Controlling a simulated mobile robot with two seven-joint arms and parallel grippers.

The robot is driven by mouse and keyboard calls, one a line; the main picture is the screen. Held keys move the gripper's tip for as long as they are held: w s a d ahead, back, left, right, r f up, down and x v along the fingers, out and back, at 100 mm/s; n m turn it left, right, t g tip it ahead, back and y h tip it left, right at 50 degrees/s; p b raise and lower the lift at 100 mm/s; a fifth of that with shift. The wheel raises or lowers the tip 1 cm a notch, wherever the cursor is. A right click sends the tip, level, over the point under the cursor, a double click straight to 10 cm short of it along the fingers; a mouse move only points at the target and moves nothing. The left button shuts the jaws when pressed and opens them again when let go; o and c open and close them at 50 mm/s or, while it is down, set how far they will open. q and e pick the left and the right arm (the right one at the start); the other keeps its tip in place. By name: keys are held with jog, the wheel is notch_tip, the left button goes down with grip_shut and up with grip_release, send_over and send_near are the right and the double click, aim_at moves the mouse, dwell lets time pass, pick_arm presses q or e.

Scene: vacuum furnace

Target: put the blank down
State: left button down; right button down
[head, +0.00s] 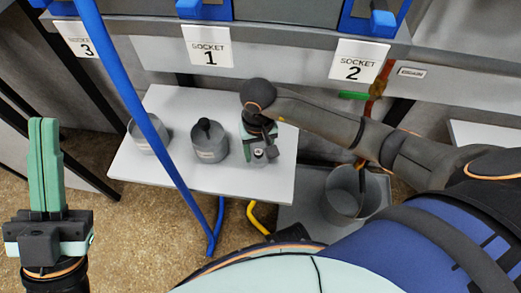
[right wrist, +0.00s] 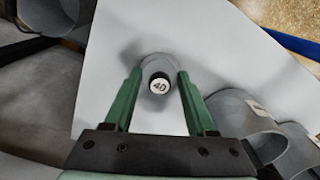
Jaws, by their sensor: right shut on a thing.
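The blank (right wrist: 159,84), a small cylinder with a dark rim and "40" on its pale top, is between the fingers of my right gripper (right wrist: 158,88). In the head view the blank (head: 259,154) shows small at the tips of the right gripper (head: 262,146), over the right part of the white table (head: 180,185). The right gripper is shut on it and points down. I cannot tell whether the blank touches the tabletop. My left gripper (head: 45,165) stands at the far left, fingers together, away from the table and apparently empty.
Two grey cups stand left of the right gripper: a labelled one (head: 209,150) with a dark knob, and another (head: 148,138) behind a blue pole (head: 135,100). A larger grey container (head: 345,200) stands lower right. Signs for sockets 1, 2 and 3 line the back.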

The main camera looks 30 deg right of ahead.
jog(key=shift+d, duration=0.1)
jog(key=shift+f, duration=0.1)
jog(key=shift+c, duration=1.1)
grip_release()
